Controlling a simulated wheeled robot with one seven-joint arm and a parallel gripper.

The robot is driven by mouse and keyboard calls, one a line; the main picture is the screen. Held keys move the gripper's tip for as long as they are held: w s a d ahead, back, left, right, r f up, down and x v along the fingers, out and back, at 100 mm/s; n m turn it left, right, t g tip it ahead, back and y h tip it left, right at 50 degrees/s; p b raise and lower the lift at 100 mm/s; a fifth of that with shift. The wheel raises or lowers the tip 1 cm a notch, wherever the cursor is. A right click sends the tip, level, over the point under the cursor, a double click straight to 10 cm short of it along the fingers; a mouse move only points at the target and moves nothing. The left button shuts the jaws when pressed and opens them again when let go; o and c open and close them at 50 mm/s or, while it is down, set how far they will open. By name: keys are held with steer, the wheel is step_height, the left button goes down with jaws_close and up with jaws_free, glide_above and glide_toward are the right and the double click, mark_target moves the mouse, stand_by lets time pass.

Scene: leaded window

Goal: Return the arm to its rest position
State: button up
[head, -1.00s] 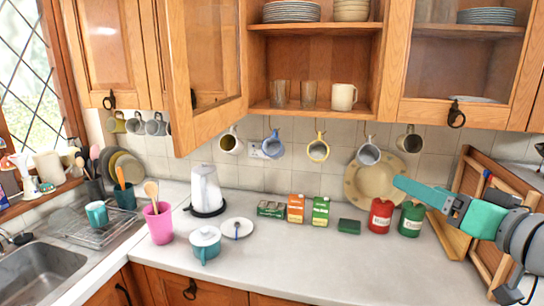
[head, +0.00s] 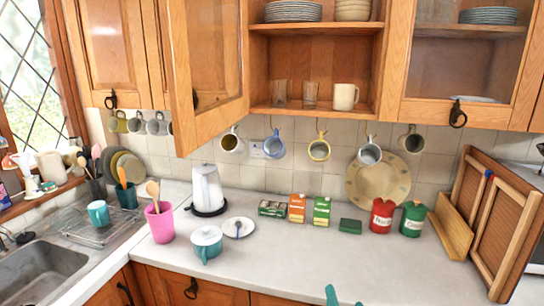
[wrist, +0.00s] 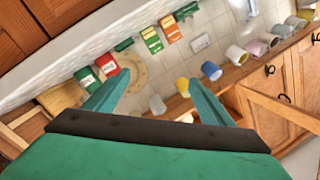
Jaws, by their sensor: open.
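My gripper (wrist: 158,78) is teal, and its two fingers are spread apart in the wrist view with nothing held between them. In the head view only small teal tips of my gripper (head: 340,298) show at the bottom edge, in front of the counter. The rest of my arm is out of the head view. The wrist view is tilted and looks over the counter towards the hanging mugs and the canisters.
The counter (head: 290,262) is clear at its front middle. A red canister (head: 381,216) and green canister (head: 412,219) stand at its back, beside wooden racks (head: 497,225). The left cabinet door (head: 207,75) hangs open.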

steer(key=s+a+f+g+h, duration=0.1)
steer(key=s+a+f, duration=0.4)
steer(key=s+f, duration=0.3)
steer(key=s+a+f+g+h, duration=0.1)
steer(key=s+a+f, duration=0.5)
steer(key=s+f, duration=0.25)
steer(key=s+a+n+y, duration=0.1)
steer(key=s+a+n, duration=0.2)
steer(key=s, duration=0.8)
steer(key=s+a+n+y, duration=0.1)
steer(key=s+a+n, duration=0.3)
steer(key=s, duration=0.8)
steer(key=shift+s+a+r+n, duration=0.15)
steer(key=shift+a+r+n, duration=0.15)
steer(key=shift+a, duration=0.2)
